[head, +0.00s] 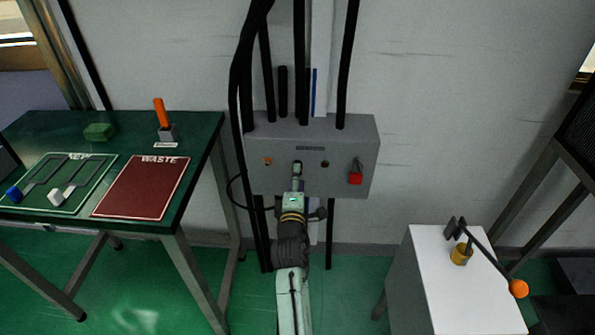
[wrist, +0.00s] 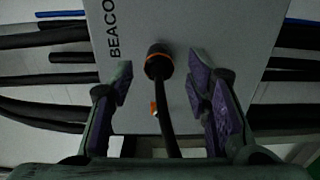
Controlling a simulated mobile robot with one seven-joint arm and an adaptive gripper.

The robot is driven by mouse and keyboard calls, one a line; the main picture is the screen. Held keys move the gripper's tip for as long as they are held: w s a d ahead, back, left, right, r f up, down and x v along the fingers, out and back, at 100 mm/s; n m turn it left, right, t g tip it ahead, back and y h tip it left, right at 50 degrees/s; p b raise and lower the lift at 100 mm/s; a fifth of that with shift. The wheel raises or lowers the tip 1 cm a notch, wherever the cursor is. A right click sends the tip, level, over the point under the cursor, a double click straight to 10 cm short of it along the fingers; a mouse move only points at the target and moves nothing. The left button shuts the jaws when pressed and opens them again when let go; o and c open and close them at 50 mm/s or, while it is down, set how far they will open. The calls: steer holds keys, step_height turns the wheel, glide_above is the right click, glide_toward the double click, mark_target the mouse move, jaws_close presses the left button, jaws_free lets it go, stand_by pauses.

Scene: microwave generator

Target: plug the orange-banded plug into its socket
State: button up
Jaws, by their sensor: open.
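The orange-banded plug (wrist: 158,62) is black with an orange ring and sits against the face of the grey box (wrist: 205,30), below the lettering "BEACO…" in the wrist view. Its black cable (wrist: 168,125) runs back between my fingers. My gripper (wrist: 161,84) is open, with one purple-padded finger on each side of the plug and cable, apart from both. In the head view my gripper (head: 297,172) is in front of the middle of the wall box (head: 312,135) and hides the plug. The socket's opening is not visible behind the plug; I cannot tell how deep it sits.
The box also carries a small orange part (head: 267,161), a dark round port (head: 325,164) and a red handle (head: 355,176). Thick black cables (head: 241,90) run beside it. A green table (head: 205,130) stands left, a white-topped cabinet (head: 435,260) right.

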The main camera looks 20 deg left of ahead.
steer(key=shift+x, duration=1.2)
stand_by(0.6)
steer(key=shift+c, duration=0.3)
jaws_close()
stand_by(0.4)
steer(key=shift+s, duration=0.1)
steer(key=shift+p+v, duration=1.1)
steer(key=shift+v, duration=1.85)
